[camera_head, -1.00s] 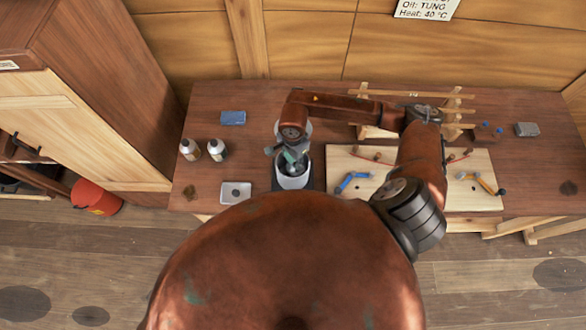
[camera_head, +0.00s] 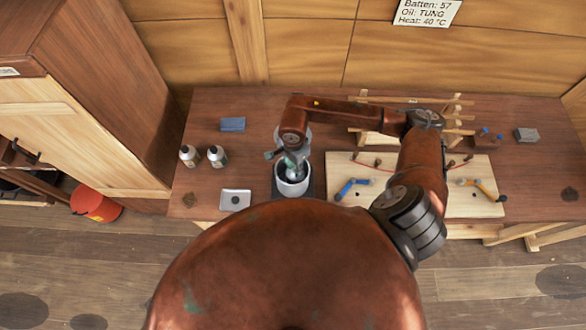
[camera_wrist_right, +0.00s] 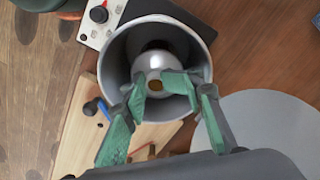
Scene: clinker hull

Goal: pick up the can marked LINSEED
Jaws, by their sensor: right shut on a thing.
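Two small cans with pale labels stand upright side by side on the left of the bench, a left one (camera_head: 190,156) and a right one (camera_head: 217,156). Their lettering is too small to read. My right gripper (camera_head: 292,162) is over a grey pot (camera_head: 293,188), fingers pointing down into it. In the right wrist view, its green fingers (camera_wrist_right: 160,85) are shut on a silvery rounded can (camera_wrist_right: 160,60) with a brownish spot on top, inside the pot's rim (camera_wrist_right: 113,50). No marking shows on this can. My left gripper is out of view.
The pot stands on a dark plate with a control knob (camera_wrist_right: 98,14). A board (camera_head: 430,200) with blue and orange clamps lies right of it. A blue block (camera_head: 233,124) and small tray (camera_head: 235,200) lie left. A sign (camera_head: 428,12) reads Batten 57, Oil TUNG, Heat 40 °C.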

